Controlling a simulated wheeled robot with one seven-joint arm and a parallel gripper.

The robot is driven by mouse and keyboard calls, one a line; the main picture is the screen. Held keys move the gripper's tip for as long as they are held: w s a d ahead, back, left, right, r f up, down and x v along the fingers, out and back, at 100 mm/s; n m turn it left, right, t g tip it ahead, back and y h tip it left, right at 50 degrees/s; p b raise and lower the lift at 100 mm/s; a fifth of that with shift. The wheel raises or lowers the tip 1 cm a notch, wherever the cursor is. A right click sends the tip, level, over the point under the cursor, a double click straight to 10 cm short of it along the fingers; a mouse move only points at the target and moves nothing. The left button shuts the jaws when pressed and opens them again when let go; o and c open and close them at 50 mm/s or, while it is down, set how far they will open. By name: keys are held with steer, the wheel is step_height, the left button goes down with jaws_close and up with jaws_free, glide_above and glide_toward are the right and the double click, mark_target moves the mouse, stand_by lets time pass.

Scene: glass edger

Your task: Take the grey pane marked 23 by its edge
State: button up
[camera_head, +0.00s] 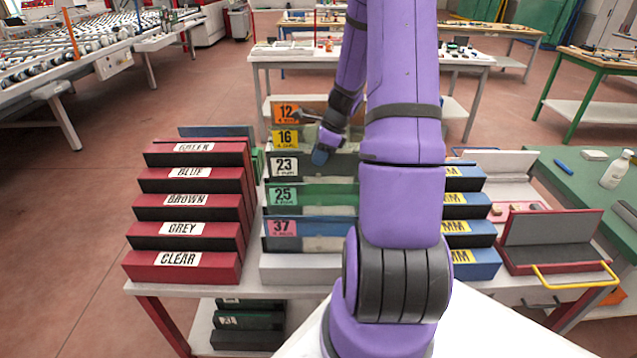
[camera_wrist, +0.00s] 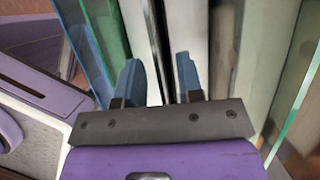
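The grey pane marked 23 (camera_head: 312,171) stands in the middle of a stepped rack, its white label facing me at the left. My gripper (camera_head: 321,155) is at its top edge, with a blue fingertip showing there. In the wrist view my gripper (camera_wrist: 161,76) has its two blue fingers apart, with pale and dark upright strips between and beyond them. I cannot tell which strip is pane 23 or whether a finger touches it. My arm hides the right part of the rack.
Panes marked 16 (camera_head: 285,137) and 12 (camera_head: 287,112) stand behind; panes 25 (camera_head: 283,196) and 37 (camera_head: 283,228) stand in front. Red labelled boxes (camera_head: 185,237) are at the left, blue boxes (camera_head: 473,238) at the right. A green table (camera_head: 575,185) is far right.

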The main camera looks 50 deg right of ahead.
steer(key=shift+x, duration=1.2)
jaws_close()
steer(key=shift+r, duration=0.15)
